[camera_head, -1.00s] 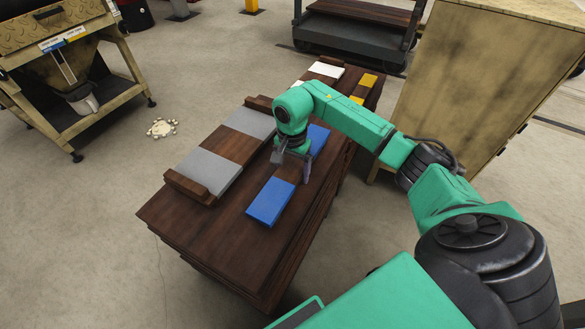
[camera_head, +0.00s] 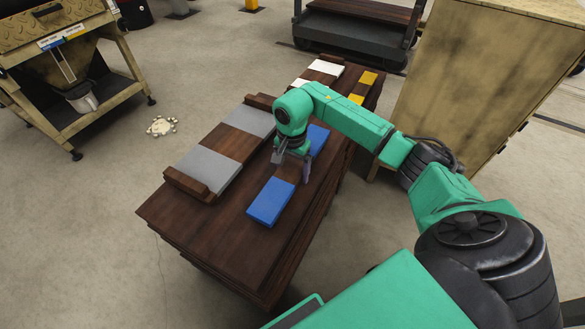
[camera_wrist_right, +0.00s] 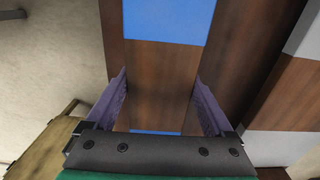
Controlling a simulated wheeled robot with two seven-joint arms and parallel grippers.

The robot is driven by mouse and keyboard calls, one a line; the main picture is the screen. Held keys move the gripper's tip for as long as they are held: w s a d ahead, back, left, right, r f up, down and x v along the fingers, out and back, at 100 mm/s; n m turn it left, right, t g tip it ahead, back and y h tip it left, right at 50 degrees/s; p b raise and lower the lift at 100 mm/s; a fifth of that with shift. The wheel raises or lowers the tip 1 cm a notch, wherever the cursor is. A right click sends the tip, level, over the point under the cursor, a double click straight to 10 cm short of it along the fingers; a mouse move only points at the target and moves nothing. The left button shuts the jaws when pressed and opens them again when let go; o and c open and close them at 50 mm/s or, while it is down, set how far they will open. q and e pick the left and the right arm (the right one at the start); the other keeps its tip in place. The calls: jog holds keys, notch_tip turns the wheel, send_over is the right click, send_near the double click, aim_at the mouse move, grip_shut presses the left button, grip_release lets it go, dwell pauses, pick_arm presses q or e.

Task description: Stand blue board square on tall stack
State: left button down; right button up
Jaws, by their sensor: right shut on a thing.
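The blue board (camera_head: 270,201) has two blue ends and a bare brown middle. It lies along the right side of the top of the tall stack (camera_head: 165,212) of dark brown boards. I cannot tell whether it rests fully on the top or sits slightly above it. My right gripper (camera_head: 292,168) is over the board's middle, shut on it, one finger on each side. In the right wrist view the brown middle lies between the fingers, with a blue end (camera_wrist_right: 168,18) beyond it and a blue strip nearer. My left gripper is not in view.
A grey-ended board (camera_head: 208,171) with raised brown end blocks lies to the left on the same top. White (camera_head: 327,68) and yellow (camera_head: 368,79) pieces lie at the far end. A wooden cabinet (camera_head: 480,90) stands close on the right. Open floor lies to the left.

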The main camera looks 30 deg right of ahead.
jog(key=shift+f, duration=0.3)
jog(key=o, duration=1)
